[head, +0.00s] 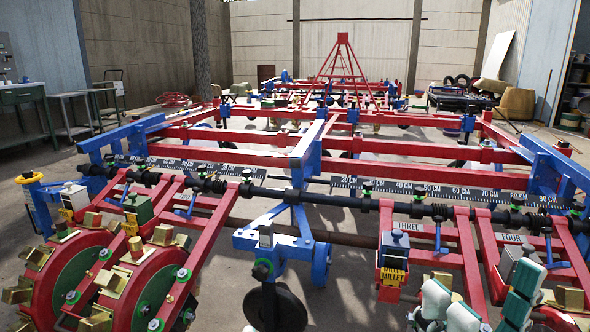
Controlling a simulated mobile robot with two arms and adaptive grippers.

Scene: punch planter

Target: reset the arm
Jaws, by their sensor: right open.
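My right gripper (481,282) shows at the bottom right of the head view, with white and teal finger parts. Its fingers stand apart and I see nothing held between them. It appears in front of the planter's right-hand row unit, near the FOUR label (511,238). The red and blue punch planter (410,158) fills the middle of the view. My left gripper is not in view.
Large red punch wheels (75,280) stand at the lower left. A black wheel (275,307) is at bottom centre. Black rulers (440,191) run along the frame. Workbenches (25,105) line the left wall.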

